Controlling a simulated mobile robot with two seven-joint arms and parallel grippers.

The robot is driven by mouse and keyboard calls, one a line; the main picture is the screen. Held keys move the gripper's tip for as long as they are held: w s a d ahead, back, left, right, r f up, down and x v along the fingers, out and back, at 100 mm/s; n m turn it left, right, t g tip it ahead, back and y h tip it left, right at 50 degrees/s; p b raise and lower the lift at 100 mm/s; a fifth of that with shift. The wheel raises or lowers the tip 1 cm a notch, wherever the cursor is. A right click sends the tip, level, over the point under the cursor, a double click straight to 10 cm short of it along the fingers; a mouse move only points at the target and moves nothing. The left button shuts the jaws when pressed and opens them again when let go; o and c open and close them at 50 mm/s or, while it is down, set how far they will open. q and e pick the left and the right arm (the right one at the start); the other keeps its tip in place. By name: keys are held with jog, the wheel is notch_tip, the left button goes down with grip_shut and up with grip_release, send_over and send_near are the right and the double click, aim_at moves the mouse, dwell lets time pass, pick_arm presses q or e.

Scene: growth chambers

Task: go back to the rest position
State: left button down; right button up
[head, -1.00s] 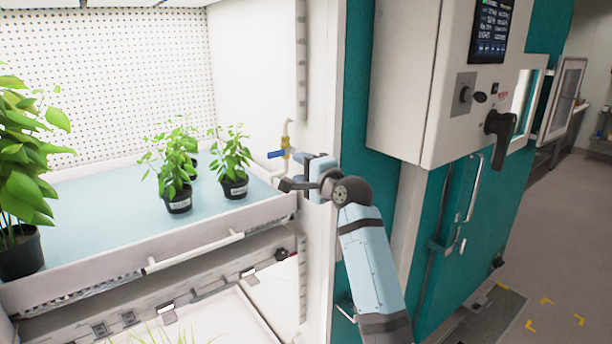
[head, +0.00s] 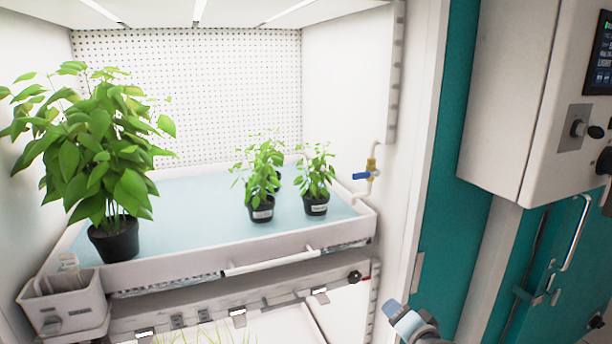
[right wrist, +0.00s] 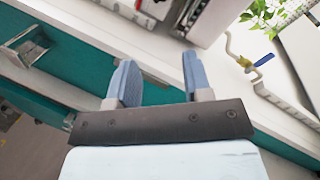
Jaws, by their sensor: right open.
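My right gripper (right wrist: 158,82) is open and empty in the right wrist view, its two blue fingers apart with the chamber's white frame and teal wall behind them. The valve with the blue handle (head: 362,175) is on the chamber's right wall, well above that arm. It also shows in the right wrist view (right wrist: 262,60), apart from the fingers. My left gripper is not in view.
A large potted plant (head: 114,240) and several small potted plants (head: 316,207) stand on the growth tray (head: 190,268). A white bin (head: 65,312) hangs at the tray's front left corner. The control box (head: 510,110) and a door handle (head: 577,235) are at the right.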

jog(key=s+f+n+g, duration=0.1)
jog(key=s+f+n, duration=0.2)
jog(key=s+f, duration=0.4)
jog(key=s+a+f+n+g, duration=0.1)
jog(key=s+f+n, duration=0.3)
jog(key=s, duration=1)
jog(key=s+f+n+g, duration=0.1)
jog(key=s+f+n, duration=0.3)
jog(key=s+f, duration=0.6)
jog(key=shift+s+a+f+g, duration=0.25)
jog(key=shift+s+a+g, duration=0.1)
jog(key=shift+a+g, duration=0.05)
